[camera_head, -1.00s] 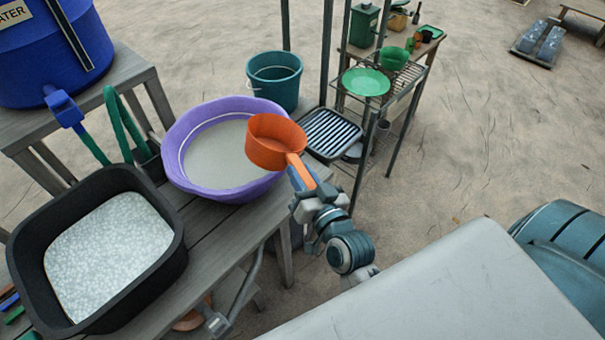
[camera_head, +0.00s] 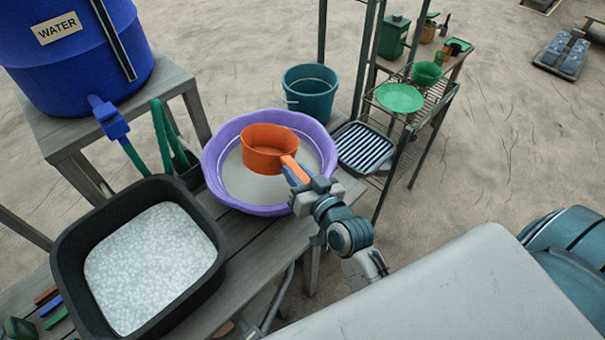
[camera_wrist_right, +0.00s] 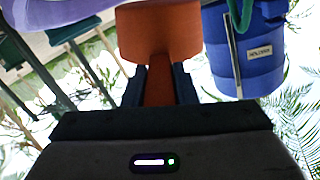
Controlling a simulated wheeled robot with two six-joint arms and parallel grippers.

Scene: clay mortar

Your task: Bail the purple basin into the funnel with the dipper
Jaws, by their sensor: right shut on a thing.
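The purple basin (camera_head: 213,172) stands on the wooden bench and holds a greyish liquid; it also shows at the top left of the right wrist view (camera_wrist_right: 40,12). The orange dipper (camera_head: 268,148) is over the basin's middle; whether it touches the liquid I cannot tell. The inside of its cup looks empty. My right gripper (camera_head: 291,172) is shut on the dipper's handle near the basin's right rim. In the right wrist view the handle (camera_wrist_right: 159,80) lies between both fingers and the cup (camera_wrist_right: 160,35) is beyond. I cannot make out a funnel. My left gripper is not in view.
A black tub (camera_head: 215,275) of pale, speckled content stands left of the basin. A blue water barrel (camera_head: 70,75) is behind it. A teal bucket (camera_head: 310,95) and a ribbed black tray (camera_head: 362,148) are behind and right. A metal rack holds a green dish (camera_head: 399,97).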

